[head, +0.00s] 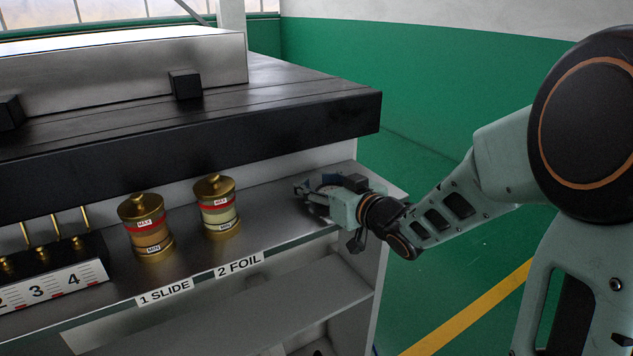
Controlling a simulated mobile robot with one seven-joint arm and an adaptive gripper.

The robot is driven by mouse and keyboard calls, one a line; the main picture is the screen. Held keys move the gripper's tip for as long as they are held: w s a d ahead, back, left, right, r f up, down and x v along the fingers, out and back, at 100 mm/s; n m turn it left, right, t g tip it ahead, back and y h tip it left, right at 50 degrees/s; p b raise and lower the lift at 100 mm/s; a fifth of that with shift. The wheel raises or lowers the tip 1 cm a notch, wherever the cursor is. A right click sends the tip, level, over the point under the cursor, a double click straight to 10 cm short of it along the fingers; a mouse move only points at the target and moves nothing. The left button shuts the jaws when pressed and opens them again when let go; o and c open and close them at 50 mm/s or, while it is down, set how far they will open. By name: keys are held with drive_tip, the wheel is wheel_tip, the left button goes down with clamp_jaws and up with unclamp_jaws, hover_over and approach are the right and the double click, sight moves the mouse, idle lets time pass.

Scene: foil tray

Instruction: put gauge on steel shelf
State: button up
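The steel shelf (190,262) runs under the dark bench top, with the labels "1 SLIDE" and "2 FOIL" on its front edge. My gripper (308,190) is low over or at the right end of this shelf, right of the "2 FOIL" label. It points left. Its fingers are small and dark here. A dark bluish patch (327,181) shows at the fingers; I cannot tell whether it is a held thing or part of the gripper. I cannot make out a gauge for certain, nor whether the fingers are open or shut.
Two brass jars with MAX and MIN labels stand on the shelf, one left (149,228) and one right (218,205). A black rack (60,262) with brass pieces and numbers stands at far left. The bench edge (250,128) overhangs the shelf. A lower shelf (240,312) lies below.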

drive_tip(key=o, duration=0.3)
drive_tip(key=shift+r, duration=0.1)
drive_tip(key=shift+r, duration=0.2)
drive_tip(key=p+v, duration=0.3)
drive_tip(key=v, duration=0.9)
drive_tip(key=shift+f, duration=0.1)
drive_tip(key=shift+w, duration=0.15)
